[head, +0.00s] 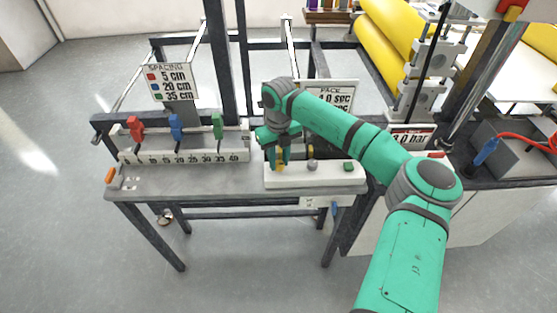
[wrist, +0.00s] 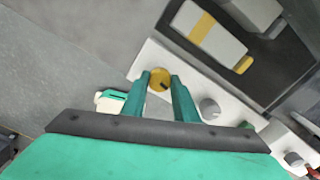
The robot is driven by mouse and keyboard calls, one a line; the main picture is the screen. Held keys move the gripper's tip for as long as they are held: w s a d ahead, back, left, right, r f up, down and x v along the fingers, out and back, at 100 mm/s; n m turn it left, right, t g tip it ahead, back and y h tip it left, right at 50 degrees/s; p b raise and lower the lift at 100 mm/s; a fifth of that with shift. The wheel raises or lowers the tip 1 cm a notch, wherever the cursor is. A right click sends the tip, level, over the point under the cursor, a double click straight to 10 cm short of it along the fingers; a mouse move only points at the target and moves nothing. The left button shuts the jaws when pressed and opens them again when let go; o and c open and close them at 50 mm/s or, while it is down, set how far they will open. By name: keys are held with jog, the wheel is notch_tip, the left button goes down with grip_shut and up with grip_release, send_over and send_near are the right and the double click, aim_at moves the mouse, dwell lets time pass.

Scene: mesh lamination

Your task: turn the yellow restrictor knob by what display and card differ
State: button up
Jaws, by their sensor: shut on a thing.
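The yellow restrictor knob (wrist: 159,80) sits on a white panel and shows a dark mark on its top. My gripper (wrist: 160,84) is shut on it, with one green finger on each side. In the head view my gripper (head: 278,162) reaches down at the left end of the white panel (head: 318,176), and the knob is mostly hidden there. A card headed PACE (head: 340,93) reads in seconds, partly covered by my arm. A small display (head: 309,202) on the front edge is too small to read. Another display (head: 410,138) shows about 3.0 bar.
A grey knob (head: 312,165) and a green button (head: 348,167) stand right of my gripper on the panel. At left, a scale (head: 190,157) carries red, blue and green clamps below a SPACING card (head: 170,82). Yellow rollers (head: 395,40) stand at the back right.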

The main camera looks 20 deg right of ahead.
aim_at(279, 164)
jog(key=m, duration=0.3)
jog(key=shift+w+r+m, duration=0.1)
jog(key=shift+w+m, duration=0.05)
jog(key=shift+m, duration=1.95)
jog(key=o, duration=1.1)
jog(key=shift+c, duration=0.2)
notch_tip(279, 164, up, 11)
